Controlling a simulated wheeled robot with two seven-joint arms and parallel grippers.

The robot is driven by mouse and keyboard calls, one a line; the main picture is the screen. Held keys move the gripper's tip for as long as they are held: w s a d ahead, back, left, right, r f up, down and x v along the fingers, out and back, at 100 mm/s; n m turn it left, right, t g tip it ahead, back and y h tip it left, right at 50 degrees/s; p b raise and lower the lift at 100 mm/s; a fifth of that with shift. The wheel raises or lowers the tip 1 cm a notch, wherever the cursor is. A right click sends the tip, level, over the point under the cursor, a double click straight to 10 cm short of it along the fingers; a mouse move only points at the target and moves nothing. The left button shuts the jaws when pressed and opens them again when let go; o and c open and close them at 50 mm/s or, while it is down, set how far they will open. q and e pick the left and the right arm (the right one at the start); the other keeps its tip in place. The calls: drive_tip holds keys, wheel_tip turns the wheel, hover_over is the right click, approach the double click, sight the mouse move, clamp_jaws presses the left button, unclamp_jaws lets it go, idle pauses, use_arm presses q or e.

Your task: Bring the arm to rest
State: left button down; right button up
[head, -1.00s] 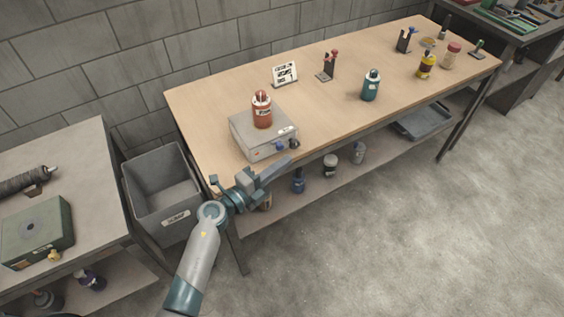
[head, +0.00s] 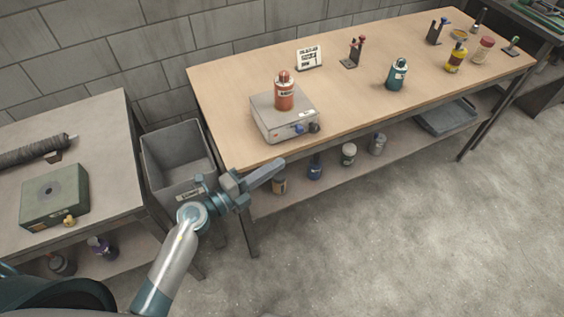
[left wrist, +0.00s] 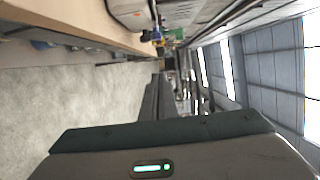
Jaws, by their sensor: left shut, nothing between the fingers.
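My left arm comes in from the bottom left of the head view. Its gripper (head: 268,172) is shut and empty. It is in front of the near left edge of the wooden-topped workbench (head: 225,115) in the picture. In the left wrist view the dark shut fingers (left wrist: 153,108) point away from the camera, with the bench edge and floor to the left. My right gripper is in neither view.
A grey hotplate-like box (head: 287,123) with a red bottle (head: 284,95) on it stands at the bench's left end. A teal bottle (head: 397,75) stands farther right. A grey bin (head: 165,165) stands between the benches. Floor (head: 400,240) at right is clear.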

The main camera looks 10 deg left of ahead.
use_arm(q)
drive_tip(key=shift+s+a, duration=0.1)
idle(0.6)
drive_tip(key=s+a+f+n+g+y, duration=0.1)
drive_tip(key=s+a+f+n+y, duration=0.3)
drive_tip(key=f, duration=0.8)
drive_tip(key=s+a+f+n+g+y, duration=0.1)
drive_tip(key=s+a+f+n+y, duration=0.15)
drive_tip(key=f+n, duration=0.7)
drive_tip(key=s+a+f+n+g+y, duration=0.1)
drive_tip(key=s+a+f+n+y, duration=0.25)
drive_tip(key=f, duration=1.15)
drive_tip(key=s+a+f+n+g+y, duration=0.1)
drive_tip(key=s+f+n+g, duration=0.1)
drive_tip(key=s+f, duration=0.55)
drive_tip(key=s+a+f+n+g, duration=0.1)
drive_tip(key=s+a+f+g, duration=0.1)
drive_tip(key=s+f, duration=0.55)
drive_tip(key=s+f+n+g, duration=0.1)
drive_tip(key=s+f+g, duration=0.1)
drive_tip(key=s, duration=0.9)
drive_tip(key=s+f+n+g, duration=0.2)
drive_tip(key=s+f+g, duration=0.1)
drive_tip(key=s, duration=0.8)
drive_tip(key=shift+s+a+n+g+y, duration=0.2)
drive_tip(key=shift+n+g+y, duration=0.1)
drive_tip(key=shift+g, duration=0.1)
